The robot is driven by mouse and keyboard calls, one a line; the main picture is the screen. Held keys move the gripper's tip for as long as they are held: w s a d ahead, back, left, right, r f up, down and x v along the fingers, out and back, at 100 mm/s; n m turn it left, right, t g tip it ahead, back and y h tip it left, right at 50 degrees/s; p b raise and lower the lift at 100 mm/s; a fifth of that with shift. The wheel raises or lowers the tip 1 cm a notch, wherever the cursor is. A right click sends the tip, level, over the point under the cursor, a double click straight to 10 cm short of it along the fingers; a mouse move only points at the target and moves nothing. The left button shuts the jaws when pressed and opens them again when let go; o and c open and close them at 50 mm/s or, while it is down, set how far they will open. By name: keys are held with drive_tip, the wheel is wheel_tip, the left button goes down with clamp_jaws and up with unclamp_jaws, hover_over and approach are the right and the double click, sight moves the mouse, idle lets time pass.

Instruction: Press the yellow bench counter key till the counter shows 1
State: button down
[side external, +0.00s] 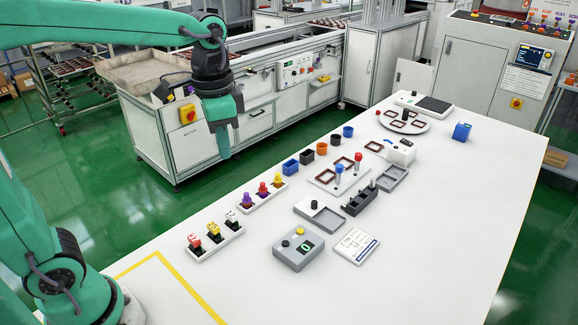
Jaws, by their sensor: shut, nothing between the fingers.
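The bench counter (284,254) is a grey box on the white table, front centre. Its small display (306,247) glows green and appears to read 0. A yellow key (300,230) sits on its top toward the back, and a dark key (285,243) is beside it. My gripper (224,156) hangs pointing down at the upper left of the counter, well above and apart from it. Its fingers are shut and empty. Nothing hides the counter or its yellow key.
Left of the counter is a rack of red, yellow and white-topped pieces (215,240); behind it stands another rack (263,198). A printed card (356,246) lies to its right, a grey tray (320,217) behind.

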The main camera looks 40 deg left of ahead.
drive_tip(key=w+d+f+m+g, duration=0.4)
drive_tip(key=w, duration=0.4)
drive_tip(key=m+g+y, duration=0.2)
drive_tip(key=m+g, duration=0.2)
hover_over(303, 230)
wheel_tip(303, 230, down, 9)
drive_tip(key=shift+f, duration=0.1)
drive_tip(key=shift+f, duration=0.15)
drive_tip(key=shift+f, duration=4.25)
